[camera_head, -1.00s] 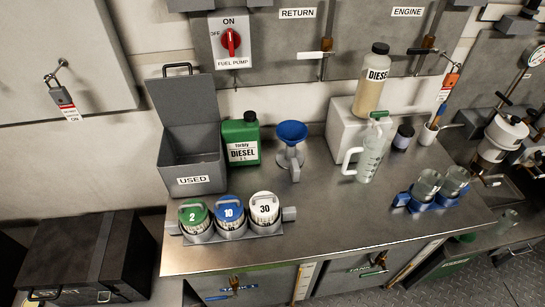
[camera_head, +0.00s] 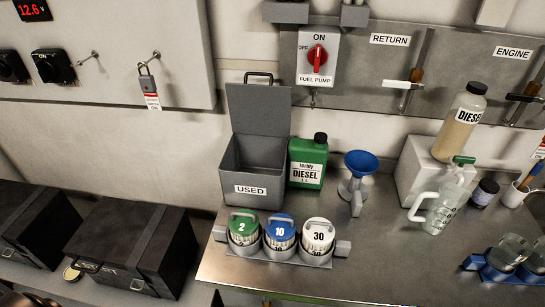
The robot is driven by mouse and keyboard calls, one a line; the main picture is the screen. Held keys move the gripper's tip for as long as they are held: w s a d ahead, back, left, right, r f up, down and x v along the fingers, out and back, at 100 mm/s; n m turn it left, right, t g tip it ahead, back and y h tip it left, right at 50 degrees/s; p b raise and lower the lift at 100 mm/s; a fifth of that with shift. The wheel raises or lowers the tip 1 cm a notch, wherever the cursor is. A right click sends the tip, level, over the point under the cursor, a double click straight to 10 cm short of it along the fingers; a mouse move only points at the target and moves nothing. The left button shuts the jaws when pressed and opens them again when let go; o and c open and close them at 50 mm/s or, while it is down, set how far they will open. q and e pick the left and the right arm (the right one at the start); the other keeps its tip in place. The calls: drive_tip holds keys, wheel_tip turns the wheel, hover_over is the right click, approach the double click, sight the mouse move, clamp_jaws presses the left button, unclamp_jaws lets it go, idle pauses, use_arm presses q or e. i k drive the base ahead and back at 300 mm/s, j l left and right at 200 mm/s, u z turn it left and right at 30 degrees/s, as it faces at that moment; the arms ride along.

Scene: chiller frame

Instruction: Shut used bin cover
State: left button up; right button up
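The used bin (camera_head: 252,190) is a grey open-topped box with a white "USED" label, standing at the back left of the metal bench. Its cover (camera_head: 259,109) is a flat grey panel raised upright at the bin's back, with a dark handle on its top edge. The inside of the bin shows and looks empty from here. Neither of my grippers can be made out in the head view.
A green diesel can (camera_head: 307,163) stands close to the bin's right side. A blue funnel (camera_head: 360,163) stands further right. A rack with three canisters (camera_head: 279,247) sits in front of the bin. Black cases (camera_head: 122,249) lie at lower left. The bench's front middle (camera_head: 380,265) is clear.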

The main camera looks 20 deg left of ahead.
sight(254, 109)
drive_tip(key=i+l+u, duration=0.1)
drive_tip(key=l, duration=0.65)
drive_tip(key=l+u, duration=0.15)
drive_tip(key=l, duration=0.6)
